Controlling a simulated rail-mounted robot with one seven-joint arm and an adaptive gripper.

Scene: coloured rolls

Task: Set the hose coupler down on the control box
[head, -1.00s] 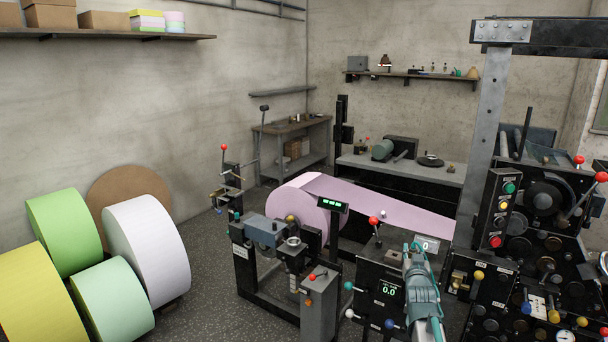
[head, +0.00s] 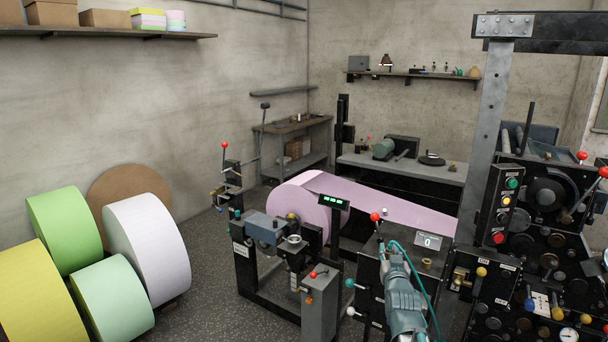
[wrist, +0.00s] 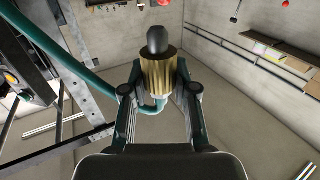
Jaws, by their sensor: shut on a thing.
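The hose coupler (wrist: 157,78) shows in the wrist view as a ribbed brass cylinder with a dark rounded end. My gripper (wrist: 160,92) is shut on it, one finger on each side. A teal hose (wrist: 85,78) runs to the coupler from the upper left; the hose also shows in the head view (head: 432,290). In the head view my arm covers part of a black box (head: 370,283), which looks like the control box. Its top carries a red-knobbed lever and a small display reading 0. The gap between coupler and box cannot be judged.
A red-knobbed lever (head: 375,217) rises near my arm. A brass ring (head: 427,263) sits right of it. The pink roll (head: 300,207) and its web lie behind. A tall machine frame (head: 487,130) stands at right. Large rolls (head: 148,250) fill the left floor.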

